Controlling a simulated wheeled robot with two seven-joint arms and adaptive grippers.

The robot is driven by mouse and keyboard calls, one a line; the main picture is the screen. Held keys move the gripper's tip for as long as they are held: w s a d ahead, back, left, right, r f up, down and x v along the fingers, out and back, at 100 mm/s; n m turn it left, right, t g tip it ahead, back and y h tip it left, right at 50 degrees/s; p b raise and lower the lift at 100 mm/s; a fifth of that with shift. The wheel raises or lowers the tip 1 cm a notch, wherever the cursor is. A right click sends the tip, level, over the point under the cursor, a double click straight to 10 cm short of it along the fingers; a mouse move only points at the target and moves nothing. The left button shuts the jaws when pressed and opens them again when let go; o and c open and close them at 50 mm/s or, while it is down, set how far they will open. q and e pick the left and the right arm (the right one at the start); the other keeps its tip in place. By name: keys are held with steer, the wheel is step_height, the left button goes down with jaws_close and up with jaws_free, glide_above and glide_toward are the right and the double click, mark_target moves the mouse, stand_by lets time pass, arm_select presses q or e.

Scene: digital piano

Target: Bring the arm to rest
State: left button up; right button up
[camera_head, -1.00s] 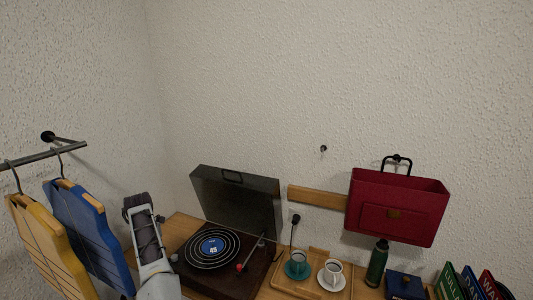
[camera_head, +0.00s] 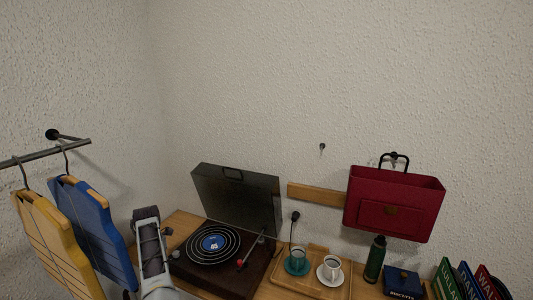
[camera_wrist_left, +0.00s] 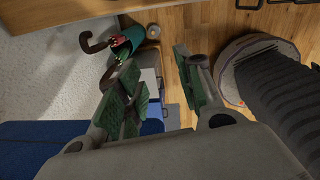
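My left arm (camera_head: 152,250) comes in at the lower left of the head view, between the hanging blue item and the turntable. Its gripper is not clear in that view. In the left wrist view my left gripper (camera_wrist_left: 158,85) is open, with its green-padded fingers apart and nothing between them. Wooden floor and objects lower down show beyond the fingers. My right gripper is in neither view.
A yellow item (camera_head: 58,245) and a blue item (camera_head: 88,225) hang from a rail (camera_head: 45,152). The turntable (camera_head: 225,280) has its lid up. A tray (camera_head: 310,286) holds two cups. A red bag (camera_head: 393,203) hangs on the wall. An umbrella stand (camera_wrist_left: 133,35) is below.

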arm_select(q)
steer(key=s+d+f+m+t+b, duration=0.1)
steer(key=s+d+f+m, duration=0.35)
steer(key=f, duration=0.85)
steer(key=s+d+f+m+y, duration=0.1)
steer(key=s+f+m, duration=0.5)
steer(key=f+m, duration=0.6)
steer(key=s+d+f+m+t+b, duration=0.15)
steer(key=s+f+m, duration=0.4)
steer(key=f, duration=0.95)
steer(key=s+d+f+m+g, duration=0.1)
steer(key=s+d+f+m, duration=0.15)
steer(key=s+f, duration=0.5)
steer(key=s+d+f+m, duration=0.2)
steer(key=s+f+m, duration=0.25)
steer(key=s, duration=0.65)
steer(key=s+d+f+m+h, duration=0.1)
steer(key=s+f+m, duration=0.2)
steer(key=s, duration=0.9)
steer(key=s+d+f+m+b, duration=0.1)
steer(key=s+f+m, duration=0.2)
steer(key=s, duration=0.9)
steer(key=shift+d+f+m+g+h, duration=0.15)
steer(key=shift+f+m+g+h, duration=0.25)
steer(key=shift+f, duration=0.2)
